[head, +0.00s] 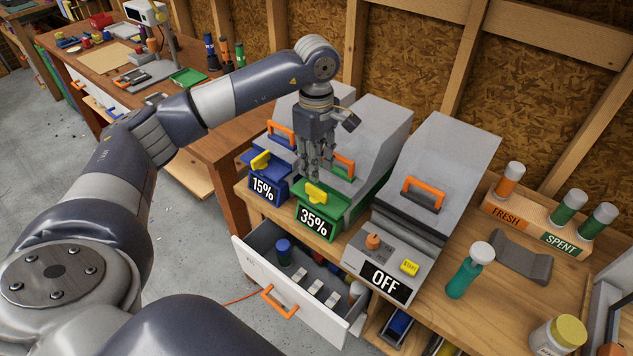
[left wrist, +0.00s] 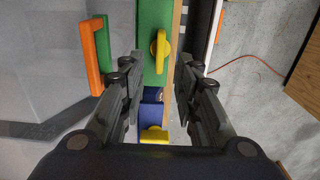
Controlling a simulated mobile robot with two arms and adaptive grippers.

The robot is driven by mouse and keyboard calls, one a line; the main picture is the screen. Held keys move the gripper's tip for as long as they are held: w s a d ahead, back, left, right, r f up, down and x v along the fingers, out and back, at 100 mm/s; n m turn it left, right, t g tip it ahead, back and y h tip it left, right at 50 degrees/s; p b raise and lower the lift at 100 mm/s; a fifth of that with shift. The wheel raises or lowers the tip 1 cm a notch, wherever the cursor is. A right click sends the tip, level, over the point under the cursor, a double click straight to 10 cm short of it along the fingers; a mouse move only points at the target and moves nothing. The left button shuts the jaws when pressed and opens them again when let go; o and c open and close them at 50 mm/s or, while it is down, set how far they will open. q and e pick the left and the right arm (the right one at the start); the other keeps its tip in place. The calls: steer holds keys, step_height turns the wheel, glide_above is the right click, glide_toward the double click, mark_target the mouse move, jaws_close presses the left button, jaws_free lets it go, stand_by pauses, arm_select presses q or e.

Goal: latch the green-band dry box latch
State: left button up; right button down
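The green-band dry box (head: 345,222) stands on the bench between the blue-band box and the grey unit, with a "35%" label on its front. Its yellow latch (head: 322,196) sits on the green band. In the left wrist view this latch (left wrist: 160,55) shows against the green band, ahead of the space between my fingers. My left gripper (head: 317,174) points down just above and behind the latch; it also shows in the left wrist view (left wrist: 158,78), open with nothing between the fingers. Whether a finger touches the box, I cannot tell. My right gripper is out of view.
The blue-band box (head: 264,190), labelled "15%", stands close on the left with its own yellow latch (head: 261,161). The grey "OFF" unit (head: 440,165) stands on the right. An open drawer (head: 300,300) juts out below.

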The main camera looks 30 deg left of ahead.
mark_target(316, 189)
arm_select(q)
step_height(316, 189, down, 6)
steer(key=shift+r+p, duration=0.1)
steer(key=shift+p, duration=0.75)
steer(key=shift+f, duration=0.8)
jaws_close()
